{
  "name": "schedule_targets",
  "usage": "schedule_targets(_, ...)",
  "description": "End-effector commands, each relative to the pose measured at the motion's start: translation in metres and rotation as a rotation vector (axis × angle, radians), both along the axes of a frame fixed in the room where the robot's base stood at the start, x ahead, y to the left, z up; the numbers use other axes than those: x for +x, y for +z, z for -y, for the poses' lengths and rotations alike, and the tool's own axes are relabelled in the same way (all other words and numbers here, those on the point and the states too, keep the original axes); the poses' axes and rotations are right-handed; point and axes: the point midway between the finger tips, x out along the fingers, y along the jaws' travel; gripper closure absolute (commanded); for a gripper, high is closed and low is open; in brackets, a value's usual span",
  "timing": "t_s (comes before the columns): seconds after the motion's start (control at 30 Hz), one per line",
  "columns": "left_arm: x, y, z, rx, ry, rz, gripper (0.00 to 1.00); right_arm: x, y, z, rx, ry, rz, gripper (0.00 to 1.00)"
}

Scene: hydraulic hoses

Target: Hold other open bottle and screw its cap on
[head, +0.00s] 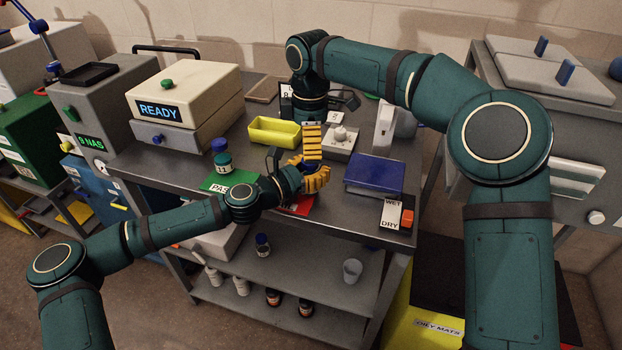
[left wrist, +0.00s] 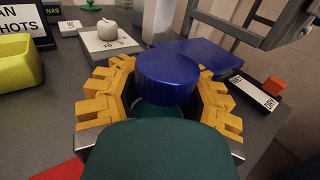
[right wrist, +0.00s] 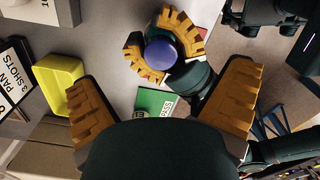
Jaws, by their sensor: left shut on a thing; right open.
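My left gripper (head: 312,178) is shut on a dark green bottle (left wrist: 160,112) above the front of the bench. A blue cap (left wrist: 167,78) sits at the bottle's mouth. I cannot tell how far it is screwed on. The cap also shows from above in the right wrist view (right wrist: 161,54), between the left gripper's yellow fingers. My right gripper (head: 312,135) is open, pointing down just above the cap, with nothing between its fingers. Another green bottle (head: 223,163) with a blue cap (head: 219,145) stands upright on the green PASS mat (head: 216,184).
A yellow tray (head: 274,131) lies behind the grippers. A white scale (head: 340,143) and a blue box (head: 374,174) are to the right. A WET/DRY card (head: 393,214) lies at the front right. A red mat is partly hidden under my left gripper. A READY machine (head: 184,94) stands left.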

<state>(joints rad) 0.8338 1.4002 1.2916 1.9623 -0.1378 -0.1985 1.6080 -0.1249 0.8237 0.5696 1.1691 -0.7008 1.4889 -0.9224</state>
Motion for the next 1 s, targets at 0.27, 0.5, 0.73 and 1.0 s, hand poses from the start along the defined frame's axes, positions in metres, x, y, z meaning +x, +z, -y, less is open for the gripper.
schedule_targets(0.27, 0.000, 0.000, 0.000, 0.000, 0.000, 0.000, 1.00, 0.000, 0.010, -0.001, 0.000, 0.000, 0.003, 0.00)
schedule_targets(0.5, 0.000, 0.000, 0.000, 0.000, 0.000, 0.000, 1.00, 0.000, 0.056, -0.001, 0.002, -0.002, 0.006, 0.00)
schedule_targets(0.73, 0.000, 0.000, 0.000, 0.000, 0.000, 0.000, 1.00, 0.000, 0.098, -0.001, 0.002, 0.000, 0.003, 0.00)
schedule_targets(1.0, 0.000, 0.000, 0.000, 0.000, 0.000, 0.000, 1.00, 0.000, 0.118, 0.000, 0.000, -0.001, 0.000, 0.00)
